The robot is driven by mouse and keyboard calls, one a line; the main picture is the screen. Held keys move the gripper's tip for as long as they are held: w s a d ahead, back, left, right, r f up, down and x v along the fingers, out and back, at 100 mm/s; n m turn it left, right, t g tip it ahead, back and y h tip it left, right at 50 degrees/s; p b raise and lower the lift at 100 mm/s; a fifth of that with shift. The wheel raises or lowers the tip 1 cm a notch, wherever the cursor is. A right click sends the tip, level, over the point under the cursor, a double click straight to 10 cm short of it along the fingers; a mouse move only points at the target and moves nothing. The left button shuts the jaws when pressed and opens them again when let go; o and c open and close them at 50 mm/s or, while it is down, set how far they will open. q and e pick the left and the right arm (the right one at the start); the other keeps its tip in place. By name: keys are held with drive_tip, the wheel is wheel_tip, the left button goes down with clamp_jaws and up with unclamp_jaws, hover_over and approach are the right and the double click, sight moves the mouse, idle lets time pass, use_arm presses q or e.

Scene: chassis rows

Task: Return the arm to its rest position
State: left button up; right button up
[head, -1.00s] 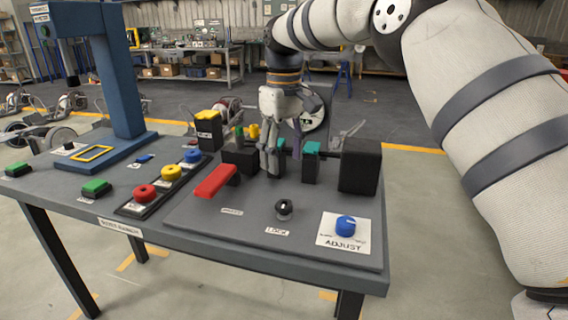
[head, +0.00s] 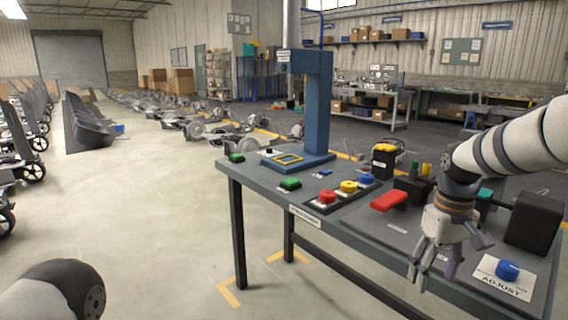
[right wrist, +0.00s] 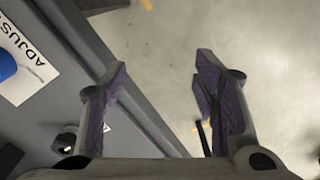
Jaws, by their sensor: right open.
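My right gripper (head: 432,272) hangs from its arm at the right of the head view, fingers pointing down, in front of the workbench panel (head: 375,226). Its fingers are apart and empty. In the right wrist view the open fingers (right wrist: 165,95) have floor between them, just past the bench edge (right wrist: 140,108). A grey-white part of my left arm (head: 50,295) shows at the lower left of the head view. My left gripper is not in view.
The bench carries a red lever (head: 388,201), red, yellow and blue buttons (head: 348,187), a blue ADJUST knob (head: 507,270), a black block (head: 534,222) and a blue press frame (head: 318,100). Open floor (head: 160,220) lies left of the bench.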

drive_tip(key=s+a+f, duration=0.1)
drive_tip(key=s+f, duration=0.2)
drive_tip(key=f, duration=0.5)
drive_tip(key=s+a+f, duration=0.1)
drive_tip(key=s+f, duration=0.1)
drive_tip(key=f, duration=0.5)
drive_tip(key=s+a+f+g, duration=0.1)
drive_tip(key=s+a+f, duration=0.1)
drive_tip(key=s+f, duration=0.4)
drive_tip(key=s+a+f, duration=0.2)
drive_tip(key=s+f, duration=0.2)
drive_tip(key=s, duration=0.4)
drive_tip(key=s+m+g, duration=0.1)
drive_tip(key=s+m, duration=0.1)
drive_tip(key=s, duration=2.2)
drive_tip(key=shift+s+p, duration=0.25)
drive_tip(key=shift+p, duration=0.1)
drive_tip(key=shift+m, duration=0.3)
